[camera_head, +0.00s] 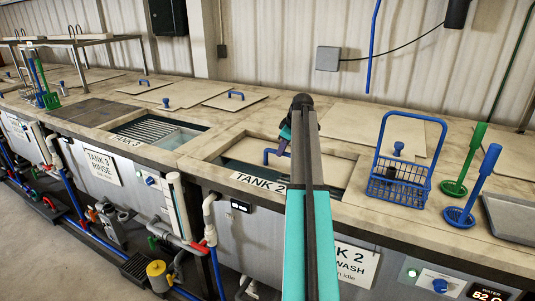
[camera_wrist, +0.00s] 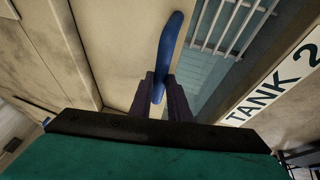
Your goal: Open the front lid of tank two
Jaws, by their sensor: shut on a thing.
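Tank two's front lid is a beige panel (camera_wrist: 140,62) with a blue bar handle (camera_wrist: 171,40). The tank opening shows beside the lid, with pale bars (camera_wrist: 232,22) and bluish liquid in the wrist view. The "TANK 2" label (camera_head: 258,182) is on the near rim. How far the lid reaches under my arm is hidden.
A blue wire basket (camera_head: 398,190) stands right of the opening. Tank three (camera_head: 155,130) is partly open at left. Closed lids (camera_head: 235,100) lie behind.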

